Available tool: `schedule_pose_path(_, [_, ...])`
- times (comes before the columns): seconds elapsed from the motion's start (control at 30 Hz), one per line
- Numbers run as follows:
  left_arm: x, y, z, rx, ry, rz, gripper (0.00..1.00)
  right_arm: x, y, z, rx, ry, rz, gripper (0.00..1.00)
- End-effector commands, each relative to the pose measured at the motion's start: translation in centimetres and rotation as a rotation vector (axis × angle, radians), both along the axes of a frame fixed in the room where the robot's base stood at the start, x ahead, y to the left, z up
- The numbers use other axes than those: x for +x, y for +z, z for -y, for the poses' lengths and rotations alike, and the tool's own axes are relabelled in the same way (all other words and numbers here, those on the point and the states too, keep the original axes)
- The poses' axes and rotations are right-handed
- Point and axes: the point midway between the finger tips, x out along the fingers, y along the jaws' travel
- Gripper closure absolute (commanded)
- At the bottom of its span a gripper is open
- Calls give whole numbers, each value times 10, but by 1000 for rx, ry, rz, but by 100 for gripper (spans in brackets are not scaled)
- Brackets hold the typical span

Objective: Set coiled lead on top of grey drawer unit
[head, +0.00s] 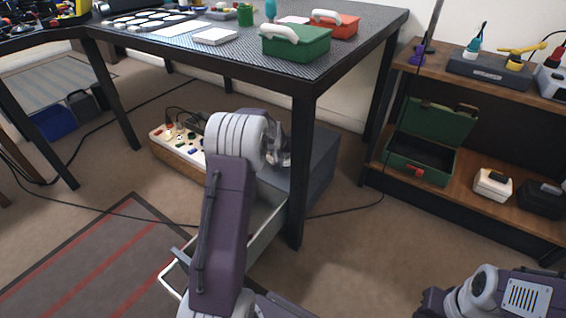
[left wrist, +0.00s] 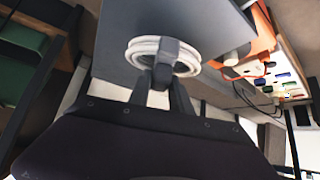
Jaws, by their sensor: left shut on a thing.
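The coiled lead (left wrist: 138,52), a white ring of cable with a dark band, shows in the left wrist view. My left gripper (left wrist: 161,76) is shut on it at the dark band. The grey drawer unit (head: 318,168) stands under the table in the head view, with a drawer (head: 262,220) pulled open. Its flat grey top (left wrist: 115,30) lies behind the coil in the left wrist view; I cannot tell if the coil touches it. In the head view my arm mostly hides the left gripper (head: 280,150), and I cannot make out the coil. My right gripper is out of view.
A table leg (head: 302,170) stands close right of my left wrist, with the tabletop (head: 345,45) overhead. A wooden power board (head: 178,152) with cables lies left of the unit. A shelf (head: 480,208) with an open green case (head: 420,172) stands at the right.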

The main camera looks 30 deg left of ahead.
Motion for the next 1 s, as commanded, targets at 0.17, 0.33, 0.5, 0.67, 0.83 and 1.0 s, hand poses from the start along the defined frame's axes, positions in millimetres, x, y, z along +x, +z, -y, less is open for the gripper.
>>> schedule_pose_path(0.17, [0, -26, 0, 0, 0, 1, 100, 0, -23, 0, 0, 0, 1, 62])
schedule_pose_path(0.33, [0, -35, 0, 1, 0, 3, 100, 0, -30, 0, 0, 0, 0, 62])
schedule_pose_path(0.5, [0, -34, 0, 1, 0, 2, 100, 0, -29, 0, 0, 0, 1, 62])
schedule_pose_path(0.67, [0, -37, 0, 0, 0, 0, 58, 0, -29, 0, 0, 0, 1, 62])
schedule_pose_path(0.83, [0, -37, 0, 0, 0, 1, 53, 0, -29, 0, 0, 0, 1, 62])
schedule_pose_path(1.0, [0, -36, 0, 0, 0, 1, 53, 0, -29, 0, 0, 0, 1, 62])
